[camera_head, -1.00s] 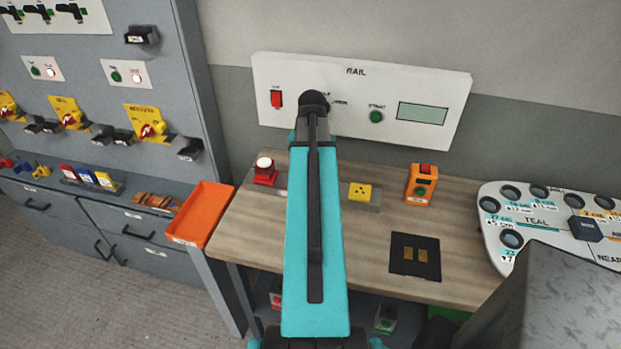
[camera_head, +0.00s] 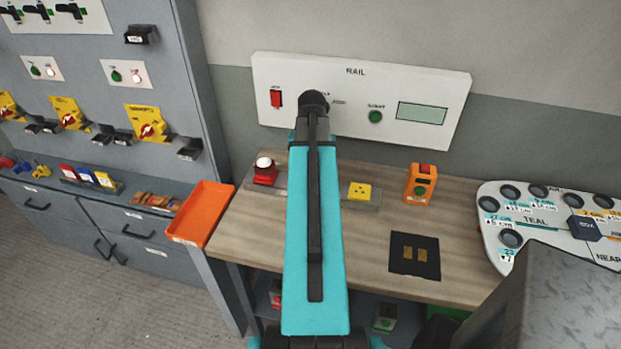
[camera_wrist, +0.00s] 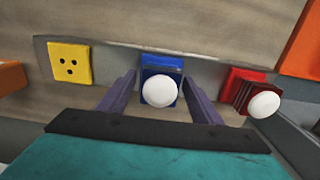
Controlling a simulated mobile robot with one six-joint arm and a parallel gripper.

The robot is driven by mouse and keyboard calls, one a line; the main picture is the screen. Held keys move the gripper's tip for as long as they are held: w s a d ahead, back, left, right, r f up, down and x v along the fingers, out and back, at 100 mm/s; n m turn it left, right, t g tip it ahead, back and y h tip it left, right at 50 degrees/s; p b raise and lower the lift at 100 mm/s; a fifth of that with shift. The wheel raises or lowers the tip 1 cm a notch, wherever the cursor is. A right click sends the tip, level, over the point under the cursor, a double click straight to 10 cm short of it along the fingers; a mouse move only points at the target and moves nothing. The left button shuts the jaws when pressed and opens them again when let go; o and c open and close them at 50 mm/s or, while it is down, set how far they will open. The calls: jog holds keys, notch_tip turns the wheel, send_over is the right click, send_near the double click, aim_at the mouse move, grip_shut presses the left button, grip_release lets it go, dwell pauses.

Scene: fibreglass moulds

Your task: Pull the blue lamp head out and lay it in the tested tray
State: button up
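The blue lamp head (camera_wrist: 160,66) with a white dome is in the middle of the wrist view, seated on the grey strip on the bench. In the head view my arm hides it. My gripper (camera_wrist: 160,84) is open, with one dark finger on each side of the lamp head. Small gaps seem to show between fingers and lamp; contact cannot be made out. An orange tray (camera_head: 200,214) is at the bench's left end, apparently empty; its label is too small to read, so I cannot tell whether it is the tested tray.
A red lamp (camera_head: 265,171) and a yellow socket block (camera_head: 359,192) flank the blue lamp on the strip. An orange box with a green button (camera_head: 420,184) and a black pad (camera_head: 415,256) are on the bench. The RAIL panel (camera_head: 362,102) is on the wall behind.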

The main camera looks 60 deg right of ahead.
jog(key=c, duration=1.4)
jog(key=shift+r, duration=0.1)
jog(key=shift+r+p, duration=2.3)
jog(key=shift+r, duration=0.6)
